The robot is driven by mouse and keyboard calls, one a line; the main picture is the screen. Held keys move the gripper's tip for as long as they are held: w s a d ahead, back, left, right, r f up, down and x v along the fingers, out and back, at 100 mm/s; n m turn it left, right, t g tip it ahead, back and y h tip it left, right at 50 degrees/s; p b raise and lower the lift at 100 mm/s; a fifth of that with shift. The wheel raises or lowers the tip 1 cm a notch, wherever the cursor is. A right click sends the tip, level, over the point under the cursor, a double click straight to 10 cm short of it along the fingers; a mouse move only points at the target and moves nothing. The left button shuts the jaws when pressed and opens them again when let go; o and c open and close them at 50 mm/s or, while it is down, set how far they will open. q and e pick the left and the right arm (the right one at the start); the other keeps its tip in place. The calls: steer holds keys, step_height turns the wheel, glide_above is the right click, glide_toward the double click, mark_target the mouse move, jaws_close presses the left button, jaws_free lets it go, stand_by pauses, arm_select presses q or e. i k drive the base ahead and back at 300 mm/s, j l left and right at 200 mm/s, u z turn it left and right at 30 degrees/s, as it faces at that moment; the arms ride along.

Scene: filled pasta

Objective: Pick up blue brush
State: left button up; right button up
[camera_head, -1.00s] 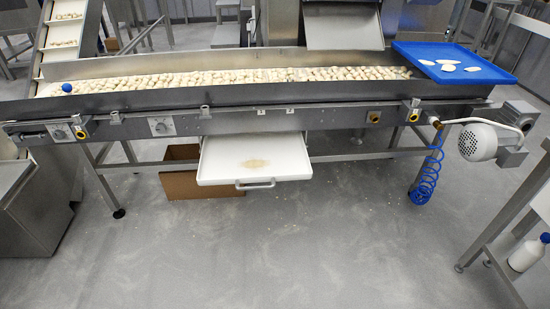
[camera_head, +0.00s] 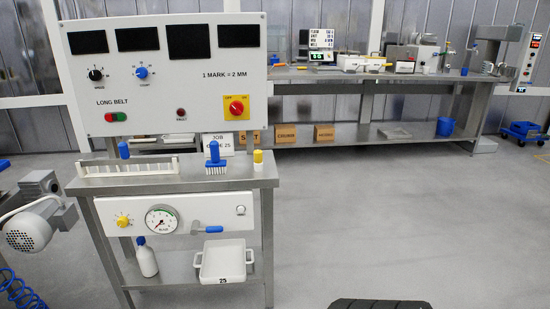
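A blue brush (camera_head: 215,158) with a blue handle and white bristles stands upright, bristles down, on the right half of a small steel table (camera_head: 180,183) below a control panel. A second blue-handled item (camera_head: 124,150) stands behind a white toothed rack at the left of the same table; its lower part is hidden. Neither of my grippers is in view.
A yellow-topped white item (camera_head: 258,160) stands right of the brush. The white toothed rack (camera_head: 130,167) lies to its left. The control panel (camera_head: 165,75) rises behind. A motor (camera_head: 32,228) is at the left edge. The floor (camera_head: 400,220) on the right is clear.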

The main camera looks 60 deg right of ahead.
mark_target(215, 165)
steer(key=z, duration=1.55)
